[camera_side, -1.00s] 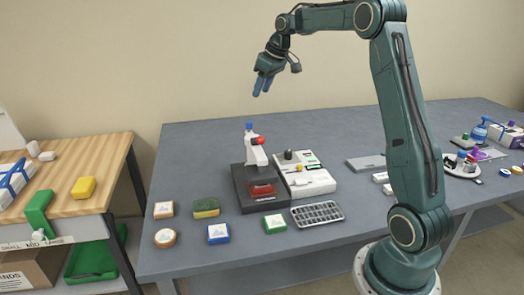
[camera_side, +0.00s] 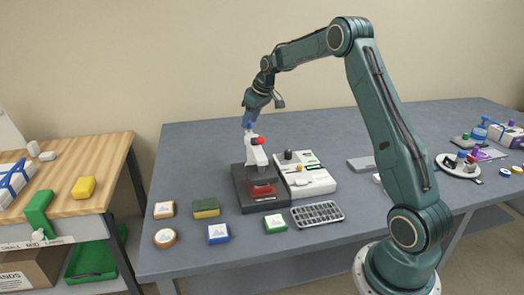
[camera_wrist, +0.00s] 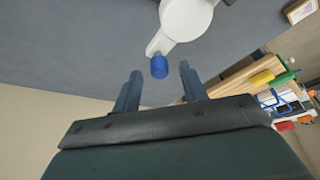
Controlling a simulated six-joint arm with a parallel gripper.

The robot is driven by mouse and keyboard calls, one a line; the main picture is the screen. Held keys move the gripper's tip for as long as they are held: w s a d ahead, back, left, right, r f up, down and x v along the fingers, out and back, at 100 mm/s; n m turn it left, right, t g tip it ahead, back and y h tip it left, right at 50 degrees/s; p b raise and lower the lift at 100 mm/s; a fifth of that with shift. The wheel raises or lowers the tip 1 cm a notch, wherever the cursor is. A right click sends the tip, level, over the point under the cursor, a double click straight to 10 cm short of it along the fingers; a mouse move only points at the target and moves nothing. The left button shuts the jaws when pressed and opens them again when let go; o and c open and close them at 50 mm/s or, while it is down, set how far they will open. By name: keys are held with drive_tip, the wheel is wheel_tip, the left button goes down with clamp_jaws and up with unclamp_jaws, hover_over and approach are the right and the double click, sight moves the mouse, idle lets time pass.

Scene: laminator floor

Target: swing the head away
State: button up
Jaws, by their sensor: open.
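The head (camera_side: 256,155) is a white swing arm with a red knob (camera_side: 258,141) on its side. It stands over a dark base (camera_side: 244,200) holding a red block (camera_side: 262,189). A blue-tipped handle sticks out of the head; in the wrist view the blue tip (camera_wrist: 159,67) lies between and just beyond my fingertips, and the white head (camera_wrist: 187,18) is behind it. My gripper (camera_side: 247,120) is open, pointing down at the blue tip from above. In the wrist view its two fingers (camera_wrist: 157,80) stand on either side of the tip, with gaps. Contact is not visible.
A white control box (camera_side: 308,182) stands right of the base. A sponge (camera_side: 206,208), small coloured pads and a grey grid tray (camera_side: 318,214) lie in front. A wooden side table (camera_side: 85,170) is at left. The grey table behind the head is clear.

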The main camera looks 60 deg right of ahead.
drive_tip(key=shift+w+f, duration=0.1)
drive_tip(key=shift+f, duration=0.15)
clamp_jaws()
drive_tip(key=shift+m, duration=0.3)
drive_tip(key=s+m+g+h, duration=0.3)
drive_tip(key=s+m, duration=0.3)
drive_tip(key=m, duration=0.8)
drive_tip(key=shift+s+h, duration=0.15)
drive_tip(key=shift+h, duration=0.55)
drive_tip(key=shift+d+m, duration=0.1)
drive_tip(key=shift+m, duration=0.2)
